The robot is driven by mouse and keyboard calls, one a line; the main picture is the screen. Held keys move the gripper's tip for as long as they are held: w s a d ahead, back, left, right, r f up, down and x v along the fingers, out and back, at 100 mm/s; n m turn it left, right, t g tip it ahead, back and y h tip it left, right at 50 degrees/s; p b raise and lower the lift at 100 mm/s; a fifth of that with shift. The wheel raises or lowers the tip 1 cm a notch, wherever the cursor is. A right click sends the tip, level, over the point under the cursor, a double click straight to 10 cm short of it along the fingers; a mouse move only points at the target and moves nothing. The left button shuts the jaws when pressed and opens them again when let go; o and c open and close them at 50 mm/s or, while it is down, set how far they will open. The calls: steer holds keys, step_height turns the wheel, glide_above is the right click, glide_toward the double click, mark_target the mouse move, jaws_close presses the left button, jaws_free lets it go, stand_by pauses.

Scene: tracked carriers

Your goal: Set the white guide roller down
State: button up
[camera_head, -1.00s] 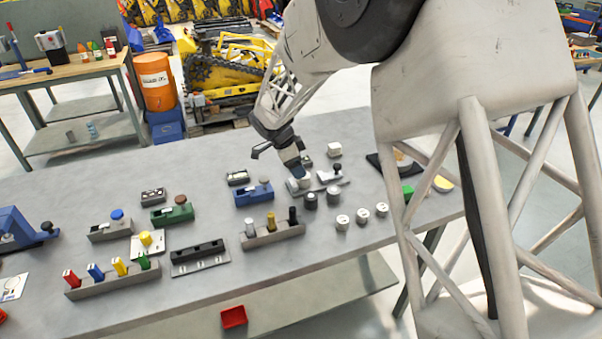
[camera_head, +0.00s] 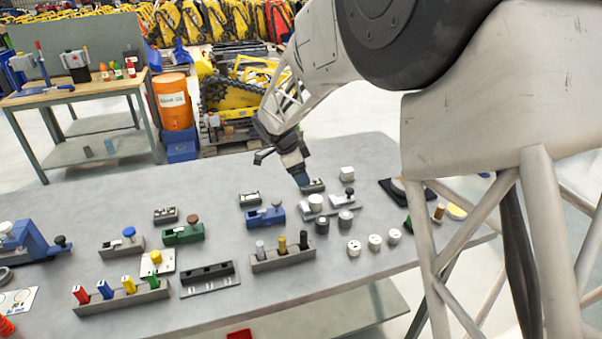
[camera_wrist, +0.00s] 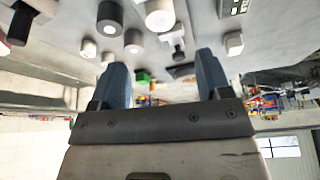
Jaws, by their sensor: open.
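The white guide roller (camera_head: 316,202) stands upright at the left end of a grey fixture (camera_head: 345,206) with a black knob. I take the large pale cylinder (camera_wrist: 159,16) in the wrist view for the same roller. My gripper (camera_head: 303,183) is just behind and left of it in the head view, apart from it. In the wrist view my two blue fingers (camera_wrist: 164,80) are spread, with nothing between them. The underside of the roller, where it meets the fixture, is hidden.
Two dark grey cylinders (camera_head: 322,226) stand in front of the fixture. Several short white cylinders (camera_head: 375,242) stand closer to the front edge. A white cube (camera_head: 347,173) and a small dark-topped box (camera_head: 314,186) are behind. A blue fixture (camera_head: 265,217) is left.

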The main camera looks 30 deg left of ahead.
stand_by(0.5)
steer(key=s+d+r+n+y, duration=0.1)
steer(key=s+d+r+n, duration=0.3)
steer(key=d, duration=0.7)
steer(key=s+d+r+m+g, duration=0.15)
steer(key=d+r, duration=0.35)
steer(key=d, duration=0.6)
steer(key=s+d+r+n+t+y, duration=0.1)
steer(key=s+d+r+n, duration=0.3)
steer(key=d, duration=0.7)
steer(key=s+d+n+y, duration=0.1)
steer(key=s+d+n, duration=0.3)
steer(key=s+d, duration=1.7)
steer(key=s+f, duration=0.1)
steer(key=s, duration=0.3)
steer(key=shift+d+y, duration=0.25)
steer(key=shift+y, duration=0.05)
